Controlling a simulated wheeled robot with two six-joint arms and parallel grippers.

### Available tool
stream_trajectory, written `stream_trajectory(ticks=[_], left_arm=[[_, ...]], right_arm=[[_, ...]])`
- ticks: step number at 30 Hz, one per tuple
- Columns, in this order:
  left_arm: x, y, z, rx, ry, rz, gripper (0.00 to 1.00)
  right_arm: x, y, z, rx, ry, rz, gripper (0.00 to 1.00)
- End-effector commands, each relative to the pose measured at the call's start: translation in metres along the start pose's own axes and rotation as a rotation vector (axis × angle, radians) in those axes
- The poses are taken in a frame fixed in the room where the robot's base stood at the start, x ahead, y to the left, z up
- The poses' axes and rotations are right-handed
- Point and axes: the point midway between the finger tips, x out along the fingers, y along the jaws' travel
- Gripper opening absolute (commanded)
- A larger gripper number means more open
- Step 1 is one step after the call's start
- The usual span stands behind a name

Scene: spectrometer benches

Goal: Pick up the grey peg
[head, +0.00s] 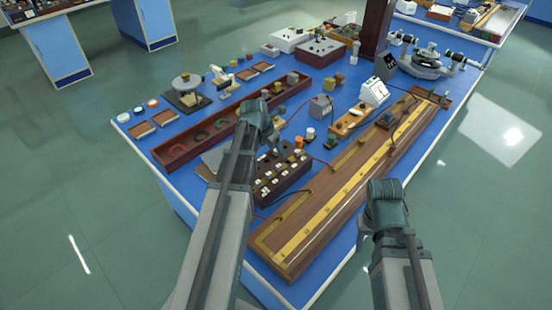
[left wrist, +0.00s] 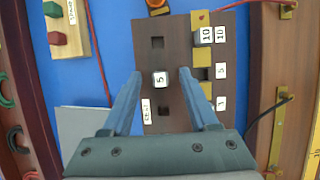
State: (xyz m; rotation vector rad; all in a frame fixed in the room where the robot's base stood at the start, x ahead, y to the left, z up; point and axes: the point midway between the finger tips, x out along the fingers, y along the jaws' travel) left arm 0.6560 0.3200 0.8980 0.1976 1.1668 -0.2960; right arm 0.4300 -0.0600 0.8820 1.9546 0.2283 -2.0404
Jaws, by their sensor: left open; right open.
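A small light grey peg (left wrist: 160,79) with a white top marked 5 stands in the dark box (left wrist: 176,120), in the row of square holes. The box (head: 262,199) also shows in the head view, on the blue bench, where I cannot single out this peg. My left gripper (left wrist: 160,71) is open, with one blue finger on each side of the peg and a gap to both. In the head view my left gripper (head: 270,147) hangs over the back of the box. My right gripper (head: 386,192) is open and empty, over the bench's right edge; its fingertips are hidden.
A long wooden board with brass strips (head: 345,190) lies right of the box. A long reddish tray (head: 185,150) lies to the left. A red wire runs past the box.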

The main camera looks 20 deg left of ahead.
Motion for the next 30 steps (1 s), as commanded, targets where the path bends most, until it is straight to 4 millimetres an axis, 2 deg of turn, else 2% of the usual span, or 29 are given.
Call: stream_trajectory(ticks=[1, 8, 15, 18, 30], left_arm=[[0.0051, 0.0002, -0.0004, 0.000, 0.000, 0.000, 0.60], [0.0030, -0.0001, 0.0004, 0.000, 0.000, 0.000, 0.58], [0.0030, -0.0002, 0.0003, 0.000, 0.000, 0.000, 0.15], [0.0030, -0.0002, 0.0003, 0.000, 0.000, 0.000, 0.00], [0.0022, -0.0001, 0.0007, 0.000, 0.000, 0.000, 0.00]], right_arm=[[0.0049, -0.0005, -0.0003, 0.000, 0.000, 0.000, 0.50], [0.0026, -0.0003, -0.0002, 0.000, 0.000, 0.000, 0.50], [0.0026, -0.0003, -0.0002, 0.000, 0.000, 0.000, 0.50], [0.0027, -0.0003, -0.0002, 0.000, 0.000, 0.000, 0.50], [0.0017, -0.0002, -0.0001, 0.000, 0.000, 0.000, 0.50]])
